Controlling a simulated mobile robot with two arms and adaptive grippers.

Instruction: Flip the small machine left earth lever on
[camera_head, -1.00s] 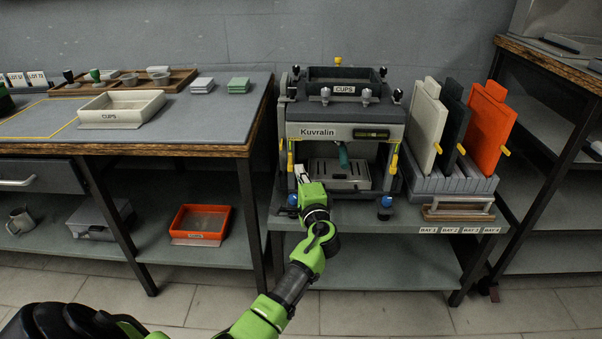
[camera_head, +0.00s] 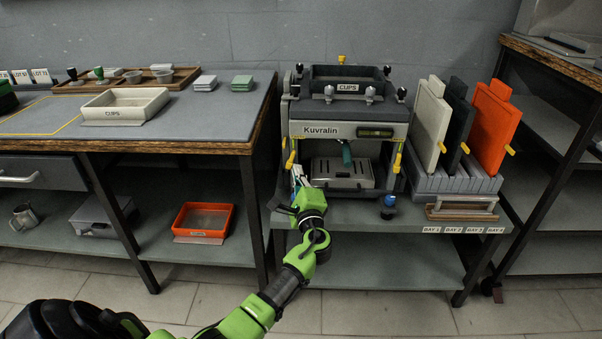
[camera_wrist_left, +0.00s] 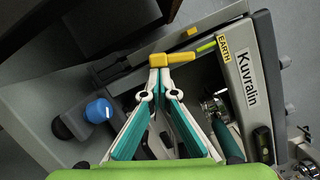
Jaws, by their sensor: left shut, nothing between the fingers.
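The small machine, marked Kuvralin (camera_head: 322,129), stands on a low bench in the head view. Its left earth lever shows as a yellow handle (camera_head: 291,159) at the machine's left front edge. In the left wrist view the yellow handle (camera_wrist_left: 172,60) lies across the tips of my left gripper (camera_wrist_left: 158,68), with the EARTH label (camera_wrist_left: 224,47) beside it. The fingertips are together, with nothing between them, and appear to meet the handle; contact is not certain. In the head view my left gripper (camera_head: 298,175) is at the machine's left front, partly hidden by its wrist. My right gripper is not in view.
A blue knob (camera_head: 389,202) stands at the bench front; another blue knob (camera_wrist_left: 99,110) is beside my left fingers in the wrist view. A rack (camera_head: 455,183) of upright panels stands right of the machine. The workbench (camera_head: 225,115) is to the left.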

